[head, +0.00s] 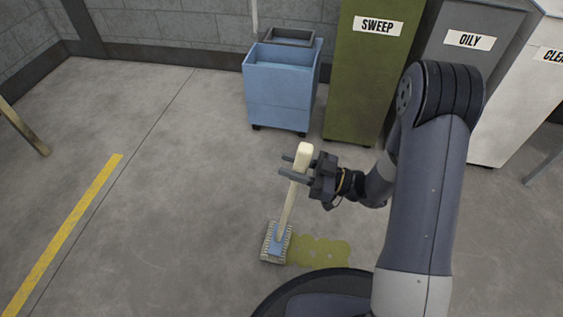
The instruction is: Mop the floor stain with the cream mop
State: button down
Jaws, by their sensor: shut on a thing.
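The cream mop (288,207) stands tilted, with its handle top up near my gripper and its blue and cream head (276,243) on the floor. My gripper (292,166) is shut on the mop's handle just below its top. The yellow-green floor stain (320,251) lies right of the mop head. The head is at the stain's left edge and seems to cover some of it. My base hides what lies below the stain in the picture.
A blue mop bucket (281,95) on casters stands behind the mop. A green SWEEP bin (362,85), a grey OILY bin (470,65) and a white bin (520,95) line the back right. Floor left of the mop is clear up to a yellow line (65,232).

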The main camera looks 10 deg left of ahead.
jog(key=s+d+f+h+p, duration=0.1)
jog(key=d+h+p, duration=0.3)
jog(key=d, duration=2.4)
jog(key=shift+f+h+p, duration=0.25)
jog(key=shift+h+p, duration=0.05)
jog(key=shift+p, duration=1.7)
jog(key=s+r+p, duration=0.9)
jog(key=s+p, duration=0.1)
jog(key=s, duration=0.2)
jog(key=shift+a+r+p, duration=0.15)
jog(key=shift+a+p, duration=0.05)
jog(key=shift+p, duration=0.2)
dwell(0.6)
